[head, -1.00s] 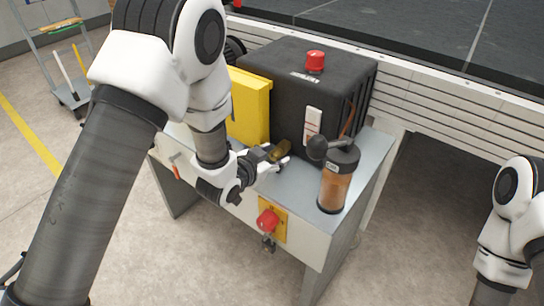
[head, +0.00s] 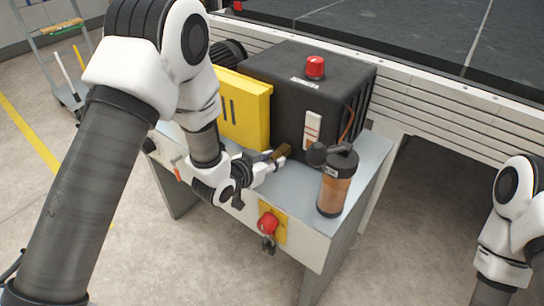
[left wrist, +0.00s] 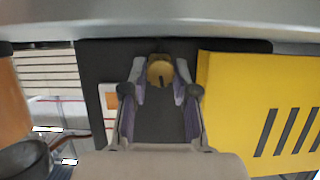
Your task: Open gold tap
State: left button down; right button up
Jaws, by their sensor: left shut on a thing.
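The gold tap (head: 282,152) sits low at the front of the black box, above the grey bench top. My left gripper (head: 276,162) reaches it from the left and is shut on it. In the left wrist view the tap's round gold end (left wrist: 160,71) lies between the two fingertips (left wrist: 160,78), with a dark mark on its face. The fingers hide part of the tap in the head view. My right arm is at the right edge, with its gripper out of frame.
The black box (head: 300,80) has a red button (head: 315,67) on top. A yellow panel (head: 243,108) stands beside it. An orange-brown canister (head: 337,183) stands right of the tap. A red knob (head: 268,223) is on the bench (head: 300,200) front.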

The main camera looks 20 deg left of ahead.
pick_arm(q)
jog(key=shift+a+r+n+g+h+p, duration=0.15)
jog(key=shift+n+g+h+p, duration=0.15)
jog(key=shift+n+h+p, duration=0.7)
jog(key=n+h+p, duration=0.1)
jog(key=n, duration=0.1)
jog(key=shift+w+a+n, duration=0.1)
jog(key=shift+n, duration=0.3)
jog(key=n+h, duration=0.2)
jog(key=shift+f+n, duration=0.25)
jog(key=shift+n, duration=0.05)
jog(key=shift+a+f+n+h, duration=0.1)
jog(key=shift+n+h, duration=0.6)
jog(key=shift+n, duration=0.6)
